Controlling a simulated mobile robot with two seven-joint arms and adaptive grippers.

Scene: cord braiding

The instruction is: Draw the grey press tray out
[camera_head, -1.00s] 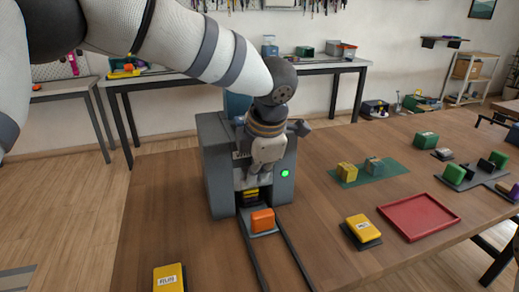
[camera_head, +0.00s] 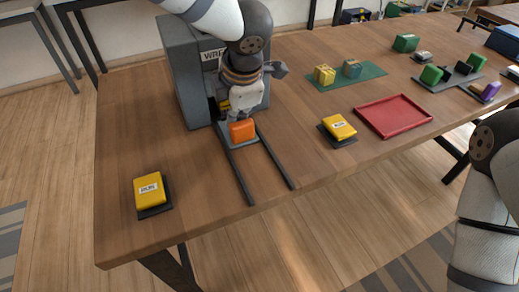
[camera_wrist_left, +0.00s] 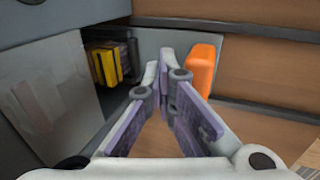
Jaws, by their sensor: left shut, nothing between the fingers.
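The grey press (camera_head: 183,85) stands at the left part of the wooden table. The grey press tray (camera_head: 262,140) sits at its front opening, between two dark rails, with an orange block (camera_head: 242,130) at its front end. The orange block also shows in the wrist view (camera_wrist_left: 201,70). My left gripper (camera_head: 238,113) is shut and empty, low before the opening and just behind the orange block. In the wrist view its closed fingertips (camera_wrist_left: 165,60) lie beside the orange block, not around it. Yellow pieces (camera_wrist_left: 104,65) show inside the press. My right gripper is out of view.
Two rails (camera_head: 240,180) run from the press toward the table's front edge. A yellow box (camera_head: 149,190) lies at front left, another (camera_head: 340,127) right of the rails. A red tray (camera_head: 393,116) and a green mat (camera_head: 346,77) lie further right. Table around the rails is clear.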

